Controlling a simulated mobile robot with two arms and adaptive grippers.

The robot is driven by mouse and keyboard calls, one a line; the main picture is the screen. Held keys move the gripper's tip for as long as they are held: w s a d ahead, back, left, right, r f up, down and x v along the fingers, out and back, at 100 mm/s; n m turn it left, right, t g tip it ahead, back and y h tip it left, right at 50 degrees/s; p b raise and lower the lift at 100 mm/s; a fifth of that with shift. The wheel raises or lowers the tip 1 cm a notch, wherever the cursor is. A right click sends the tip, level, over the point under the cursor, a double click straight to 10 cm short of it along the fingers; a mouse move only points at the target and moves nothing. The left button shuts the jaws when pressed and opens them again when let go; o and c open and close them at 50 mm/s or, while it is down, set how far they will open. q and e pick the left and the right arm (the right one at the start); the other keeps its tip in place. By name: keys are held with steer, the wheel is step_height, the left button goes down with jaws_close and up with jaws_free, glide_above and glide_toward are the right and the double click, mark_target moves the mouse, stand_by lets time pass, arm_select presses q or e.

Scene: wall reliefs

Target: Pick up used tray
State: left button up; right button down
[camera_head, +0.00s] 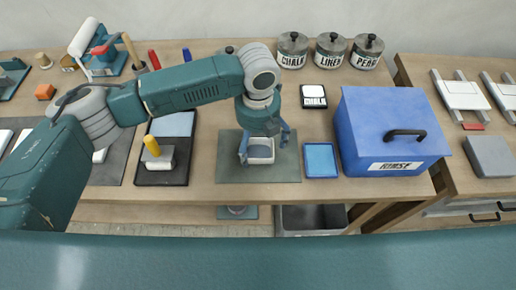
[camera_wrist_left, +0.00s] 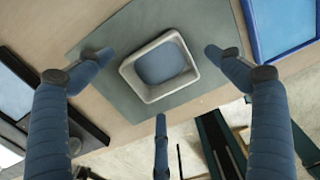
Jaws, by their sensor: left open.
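A small light-grey square tray (camera_head: 261,160) with a blue-grey inside sits on a dark grey-green mat (camera_head: 229,170) on the bench. It also shows in the left wrist view (camera_wrist_left: 133,82), where its rim looks whole and its hollow holds a flat blue-grey surface. My left gripper (camera_head: 265,147) is over this tray, pointing down. In the left wrist view my left gripper (camera_wrist_left: 157,58) has its blue fingers spread around the tray, apart from its rim, and holds nothing. My right gripper is not in view. No label marks which tray is used.
A blue shallow tray (camera_head: 320,160) lies right of the mat, beside a big blue box (camera_head: 390,130) marked "RINSE". Labelled jars (camera_head: 330,50) stand at the back. A dark stand with a yellow-handled block (camera_head: 158,160) is to the left. An open bin (camera_head: 312,219) is below the bench edge.

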mark_target(258, 151)
arm_select(q)
steer(key=shift+w+f, duration=0.1)
steer(key=shift+f, duration=1.35)
steer(key=c, duration=1.2)
steer(key=shift+r, duration=0.2)
